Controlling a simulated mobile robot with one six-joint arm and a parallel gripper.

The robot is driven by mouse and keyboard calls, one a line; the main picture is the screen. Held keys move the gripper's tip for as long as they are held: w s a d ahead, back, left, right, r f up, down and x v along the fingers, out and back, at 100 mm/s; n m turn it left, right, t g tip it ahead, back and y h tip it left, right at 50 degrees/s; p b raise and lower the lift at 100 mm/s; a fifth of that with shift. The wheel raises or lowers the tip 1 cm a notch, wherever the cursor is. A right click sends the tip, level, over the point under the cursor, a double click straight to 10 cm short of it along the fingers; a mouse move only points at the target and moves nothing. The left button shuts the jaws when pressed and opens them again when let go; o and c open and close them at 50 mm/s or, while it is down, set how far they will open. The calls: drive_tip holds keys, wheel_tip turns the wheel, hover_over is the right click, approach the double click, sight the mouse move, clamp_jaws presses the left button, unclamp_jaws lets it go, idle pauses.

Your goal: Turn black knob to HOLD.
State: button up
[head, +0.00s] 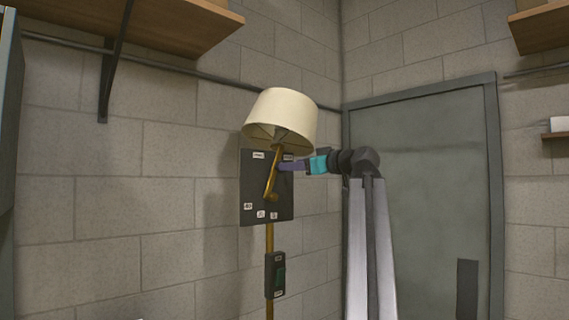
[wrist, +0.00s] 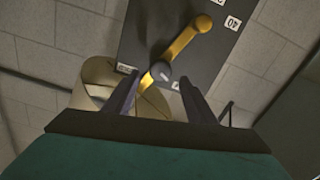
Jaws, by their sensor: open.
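The black knob (wrist: 161,71) is a small dark round piece with a pale mark, seen in the wrist view at the lower end of a brass arm (wrist: 188,40). My gripper (wrist: 158,82) is open, one finger on each side of the knob in that view; I cannot tell whether either finger touches it. In the head view my gripper (head: 290,166) reaches in from the right at the upper part of the dark panel (head: 250,200). The knob is hidden there. White labels sit on the panel, one reading 40 (wrist: 233,23); I cannot read HOLD on any.
A cream lampshade (head: 283,108) stands close above my gripper and shows beside the left finger in the wrist view (wrist: 97,85). A wooden shelf (head: 165,25) is upper left; a grey door (head: 430,180) is behind.

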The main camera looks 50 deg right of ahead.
drive_tip(key=shift+w+d+p, duration=0.1)
drive_tip(key=shift+w+p, duration=0.35)
drive_tip(key=shift+w, duration=1.7)
drive_tip(key=shift+c, duration=0.2)
